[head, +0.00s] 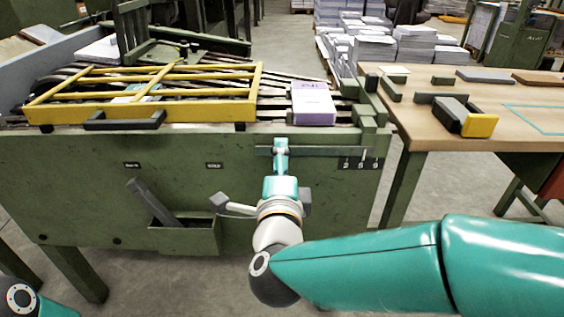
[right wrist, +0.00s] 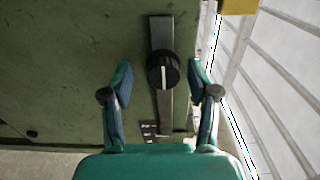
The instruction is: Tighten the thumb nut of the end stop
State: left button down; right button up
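The thumb nut is a round black knob (right wrist: 163,70) with a pale line across it, in the right wrist view. It sits on a grey metal bar (right wrist: 161,34) on the front of the green machine, which also shows in the head view as a horizontal strip (head: 320,151). My right gripper (right wrist: 160,75) is open, its fingers on either side of the knob with visible gaps. I cannot tell how deep the fingertips reach. In the head view the right gripper (head: 281,148) faces the strip and hides the knob. My left gripper is out of view.
A yellow guard frame (head: 190,93) and a purple-and-white stack (head: 313,104) are on the machine (head: 90,180). A green bin (head: 185,237) hangs lower left. A wooden table (head: 480,120) stands at right.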

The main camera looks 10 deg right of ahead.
jog(key=shift+r, duration=0.1)
jog(key=v, duration=0.7)
jog(key=shift+s, duration=0.25)
jog(key=shift+w, duration=0.1)
